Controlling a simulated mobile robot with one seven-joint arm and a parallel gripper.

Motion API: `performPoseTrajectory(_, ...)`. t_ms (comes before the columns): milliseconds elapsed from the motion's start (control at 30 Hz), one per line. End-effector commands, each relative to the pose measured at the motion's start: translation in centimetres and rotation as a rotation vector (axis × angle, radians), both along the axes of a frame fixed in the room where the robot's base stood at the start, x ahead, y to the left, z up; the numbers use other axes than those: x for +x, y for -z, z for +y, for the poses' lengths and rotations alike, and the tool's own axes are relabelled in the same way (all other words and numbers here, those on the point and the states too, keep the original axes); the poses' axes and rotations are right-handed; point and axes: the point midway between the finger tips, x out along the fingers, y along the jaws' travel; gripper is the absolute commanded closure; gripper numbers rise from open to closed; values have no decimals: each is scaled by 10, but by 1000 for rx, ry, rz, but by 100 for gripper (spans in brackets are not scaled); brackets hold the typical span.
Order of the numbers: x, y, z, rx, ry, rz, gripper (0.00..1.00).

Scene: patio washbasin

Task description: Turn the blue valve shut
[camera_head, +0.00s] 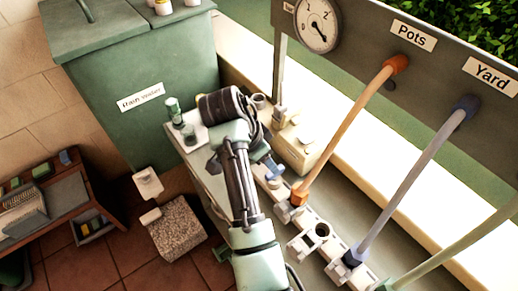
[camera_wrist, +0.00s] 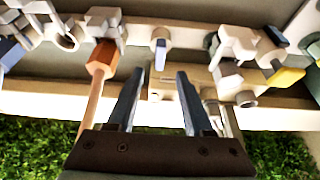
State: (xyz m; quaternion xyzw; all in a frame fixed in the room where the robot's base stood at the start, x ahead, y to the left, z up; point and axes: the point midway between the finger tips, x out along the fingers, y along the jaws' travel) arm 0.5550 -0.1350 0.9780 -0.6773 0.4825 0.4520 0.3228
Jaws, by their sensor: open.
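A small blue valve handle (camera_wrist: 161,58) hangs from a pale ring mount in the wrist view, just beyond the fingertips and roughly centred between them. My gripper (camera_wrist: 160,75) is open with nothing between its two blue-grey fingers. In the head view my gripper (camera_head: 271,168) reaches down at the left end of the white pipe row, beside the orange hose fitting (camera_head: 298,194). My arm and gripper hide most of the valve there. I cannot tell whether a finger touches the handle.
The orange hose rises to the "Pots" sign (camera_head: 412,35), and a grey-blue hose (camera_head: 408,185) to the "Yard" sign (camera_head: 489,76). A cream box (camera_head: 300,145) stands close to my gripper. A yellow-handled fitting (camera_wrist: 284,78) is at right in the wrist view.

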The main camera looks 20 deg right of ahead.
Motion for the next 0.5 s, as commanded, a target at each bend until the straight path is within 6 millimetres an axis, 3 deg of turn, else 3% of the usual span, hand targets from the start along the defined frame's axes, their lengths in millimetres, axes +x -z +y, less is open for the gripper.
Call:
performPoseTrajectory(233,-5,-46,18,0,-1,-2,49)
performPoseTrajectory(500,-8,-59,23,0,0,1,49)
